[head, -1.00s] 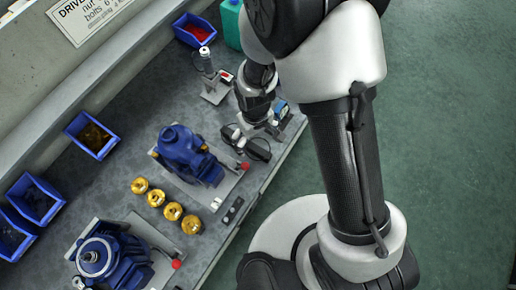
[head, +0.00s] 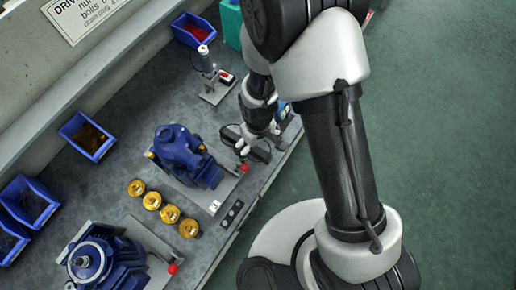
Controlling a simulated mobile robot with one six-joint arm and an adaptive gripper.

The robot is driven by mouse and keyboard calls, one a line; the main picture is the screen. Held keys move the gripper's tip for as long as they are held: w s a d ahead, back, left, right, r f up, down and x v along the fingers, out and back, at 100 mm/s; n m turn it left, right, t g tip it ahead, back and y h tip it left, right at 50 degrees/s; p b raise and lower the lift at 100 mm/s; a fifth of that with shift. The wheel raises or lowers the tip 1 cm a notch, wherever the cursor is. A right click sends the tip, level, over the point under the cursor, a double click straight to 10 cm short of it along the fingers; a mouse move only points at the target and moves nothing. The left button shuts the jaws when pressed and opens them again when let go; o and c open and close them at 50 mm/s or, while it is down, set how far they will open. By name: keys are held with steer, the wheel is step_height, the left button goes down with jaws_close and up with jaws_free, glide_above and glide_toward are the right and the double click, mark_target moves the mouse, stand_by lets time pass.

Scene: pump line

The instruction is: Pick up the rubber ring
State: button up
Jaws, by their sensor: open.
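My gripper (head: 245,146) hangs at the end of my arm over the right part of the bench, by its front edge. Its pale fingertips are small in the view, and it is open. A dark, low, flat shape (head: 260,154) lies right below and beside the fingers. I cannot tell whether this is the rubber ring or a tray holding it. The gripper hides part of it, and no ring outline shows clearly. I cannot tell whether the fingers touch anything.
A blue pump (head: 178,147) stands left of the gripper, with a red knob (head: 244,168) close by. Several brass pieces (head: 152,201), a second blue machine (head: 92,262) and blue bins (head: 88,137) are further left. A stand with a cylinder (head: 206,62) is behind.

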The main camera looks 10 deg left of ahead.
steer(key=shift+f, duration=0.2)
steer(key=shift+c, duration=0.2)
steer(key=c, duration=0.7)
